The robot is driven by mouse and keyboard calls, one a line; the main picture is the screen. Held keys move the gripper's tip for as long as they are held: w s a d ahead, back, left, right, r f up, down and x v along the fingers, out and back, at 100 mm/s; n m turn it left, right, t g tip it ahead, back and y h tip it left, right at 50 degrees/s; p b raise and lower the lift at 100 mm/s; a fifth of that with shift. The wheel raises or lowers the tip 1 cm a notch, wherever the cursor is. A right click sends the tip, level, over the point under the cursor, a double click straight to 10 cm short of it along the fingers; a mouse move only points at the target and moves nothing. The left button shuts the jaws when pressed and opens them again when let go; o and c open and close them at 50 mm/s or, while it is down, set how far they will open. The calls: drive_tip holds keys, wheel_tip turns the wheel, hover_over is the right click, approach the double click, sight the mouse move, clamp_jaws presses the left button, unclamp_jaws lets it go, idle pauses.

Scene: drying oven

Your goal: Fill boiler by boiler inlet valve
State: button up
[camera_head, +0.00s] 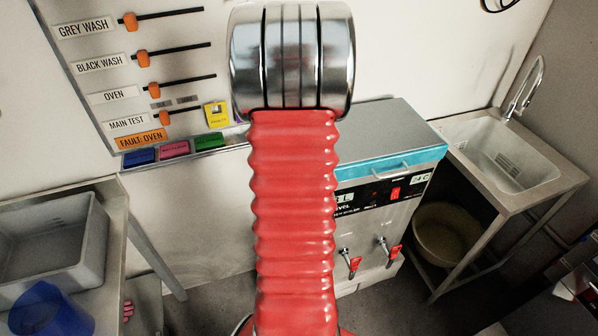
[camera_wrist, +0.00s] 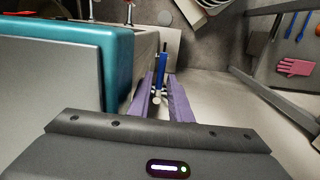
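The boiler (camera_head: 395,132) is a steel box with a teal band and two red-handled taps, partly hidden behind my arm in the head view. In the wrist view its teal top edge (camera_wrist: 118,65) fills the left side. The boiler inlet valve (camera_wrist: 161,68), with a blue lever and metal fittings, sticks out beside the boiler's side wall. My gripper (camera_wrist: 162,82) has two purple fingers, spread apart, one on each side of the valve. I cannot tell whether either finger touches it. My gripper is hidden in the head view.
A sink (camera_head: 502,160) on a steel stand is right of the boiler, with a round basin (camera_head: 445,243) below. A wall panel (camera_head: 90,55) with orange sliders is at the upper left. A grey tub (camera_head: 60,255) and blue container (camera_head: 48,312) sit on the left bench.

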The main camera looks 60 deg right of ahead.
clamp_jaws()
idle(0.4)
drive_tip(key=shift+w+a+m, duration=0.15)
drive_tip(key=shift+w+m, duration=0.1)
drive_tip(key=shift+m, duration=0.6)
drive_tip(key=shift+w+a+m, duration=0.15)
drive_tip(key=shift+w+m, duration=0.1)
drive_tip(key=shift+m, duration=0.6)
drive_tip(key=shift+w+a+m, duration=0.1)
drive_tip(key=shift+w+m, duration=0.2)
drive_tip(key=shift+m, duration=0.6)
drive_tip(key=shift+w+m, duration=0.25)
drive_tip(key=shift+m, duration=0.65)
